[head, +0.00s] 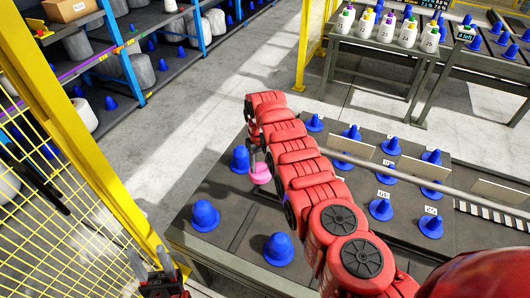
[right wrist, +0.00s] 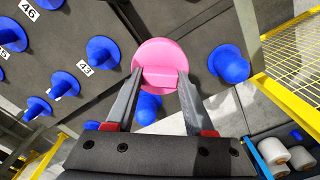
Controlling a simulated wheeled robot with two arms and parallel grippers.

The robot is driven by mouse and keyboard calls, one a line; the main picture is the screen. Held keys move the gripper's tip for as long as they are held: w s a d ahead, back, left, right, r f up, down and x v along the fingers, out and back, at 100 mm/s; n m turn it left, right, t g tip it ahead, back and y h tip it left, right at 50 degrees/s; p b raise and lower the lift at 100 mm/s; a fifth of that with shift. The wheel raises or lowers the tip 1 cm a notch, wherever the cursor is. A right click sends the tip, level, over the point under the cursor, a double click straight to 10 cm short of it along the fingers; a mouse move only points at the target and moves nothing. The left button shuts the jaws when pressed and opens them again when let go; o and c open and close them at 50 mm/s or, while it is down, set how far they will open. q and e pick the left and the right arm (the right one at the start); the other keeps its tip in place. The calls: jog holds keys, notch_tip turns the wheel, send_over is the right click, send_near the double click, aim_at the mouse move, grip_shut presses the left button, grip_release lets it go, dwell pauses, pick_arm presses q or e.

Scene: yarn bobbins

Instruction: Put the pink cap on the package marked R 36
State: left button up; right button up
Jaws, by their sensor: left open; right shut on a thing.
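The pink cap (right wrist: 158,58) is a round disc between the two fingers of my right gripper (right wrist: 158,78), which is shut on it. In the head view the pink cap (head: 261,173) hangs above the near dark table, and my right arm hides most of the right gripper. My left gripper (head: 166,272) is open and empty at the lower left, beside the table. Several white packages (head: 387,28) with coloured tops stand on the back table; a mark R 36 cannot be made out on any of them.
Blue cone holders (head: 205,215) stand on the near table (head: 237,255), several with number cards; 46 and 43 read in the wrist view. A long rod (head: 400,175) crosses the table. A yellow mesh fence (head: 70,180) is at left, a rack (head: 125,65) behind it. Floor between tables is clear.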

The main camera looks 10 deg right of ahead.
aim_at(254, 176)
jog(key=shift+s+a+f+p, duration=0.15)
jog(key=shift+s+a+f, duration=0.2)
jog(key=shift+f, duration=0.25)
jog(key=shift+s+a+f+p, duration=0.2)
jog(key=shift+a+f, duration=0.25)
jog(key=shift+f, duration=0.15)
jog(key=shift+s+a+f+n+p, duration=0.45)
jog(key=shift+a+f, duration=0.1)
jog(key=shift+f, duration=0.45)
jog(key=shift+s+a+f, duration=0.1)
jog(key=shift+s+f, duration=0.1)
jog(key=shift+f, duration=0.2)
jog(key=s+a+f+n+p, duration=0.1)
jog(key=s+a+f+p, duration=0.3)
jog(key=s+a+f, duration=0.4)
jog(key=shift+a+f+n+p, duration=0.3)
jog(key=shift+f+n, duration=0.05)
jog(key=shift+f, duration=0.1)
